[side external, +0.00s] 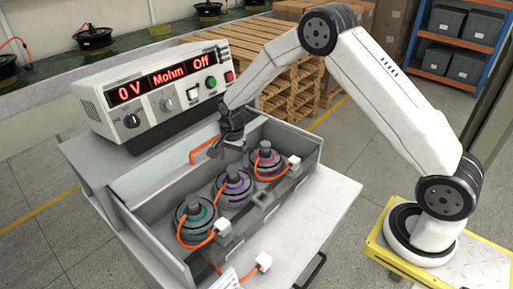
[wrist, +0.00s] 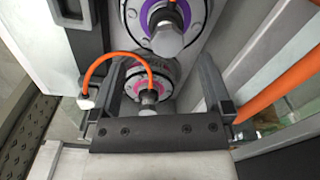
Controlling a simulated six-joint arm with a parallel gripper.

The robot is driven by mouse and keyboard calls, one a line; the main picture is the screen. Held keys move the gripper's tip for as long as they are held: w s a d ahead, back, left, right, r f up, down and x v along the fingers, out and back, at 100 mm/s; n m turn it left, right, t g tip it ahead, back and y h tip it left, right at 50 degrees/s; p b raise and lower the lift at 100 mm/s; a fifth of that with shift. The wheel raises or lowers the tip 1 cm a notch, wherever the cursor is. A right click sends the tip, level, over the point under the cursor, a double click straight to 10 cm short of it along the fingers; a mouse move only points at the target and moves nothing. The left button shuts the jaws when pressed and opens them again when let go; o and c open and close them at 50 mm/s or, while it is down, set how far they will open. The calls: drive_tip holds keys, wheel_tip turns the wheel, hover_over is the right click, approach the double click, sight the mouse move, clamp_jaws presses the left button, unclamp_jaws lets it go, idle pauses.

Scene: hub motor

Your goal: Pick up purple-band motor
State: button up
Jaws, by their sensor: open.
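The purple-band motor (side external: 233,187) is the middle of three round motors in the grey bin, with an orange cable and white connector. In the wrist view the purple-band motor (wrist: 180,22) is at the top, partly cut off by the frame edge, its shaft pointing at the camera. My gripper (side external: 227,149) is above the back of the bin, above and apart from the motors. In the wrist view my gripper (wrist: 160,68) is open and empty, its fingers either side of the pink-band motor (wrist: 145,85); the purple-band motor lies beyond the fingertips.
The teal-band motor (side external: 195,219) is at the near left of the bin (side external: 128,222). A tester (side external: 160,88) reading 0 V, Mohm, Off stands behind the bin. An orange rod or cable (side external: 203,149) is near my gripper. The grey worktop (side external: 318,222) at the right is clear.

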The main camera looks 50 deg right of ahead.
sight(233, 176)
drive_tip(key=shift+w+d+f+m, duration=0.1)
drive_tip(key=shift+w+f+m, duration=0.35)
drive_tip(key=shift+f, duration=0.1)
drive_tip(key=shift+f, duration=0.1)
drive_tip(key=shift+f, duration=1.2)
drive_tip(key=shift+f, duration=0.1)
drive_tip(key=shift+f, duration=2.5)
clamp_jaws()
drive_tip(key=shift+w+r, duration=0.15)
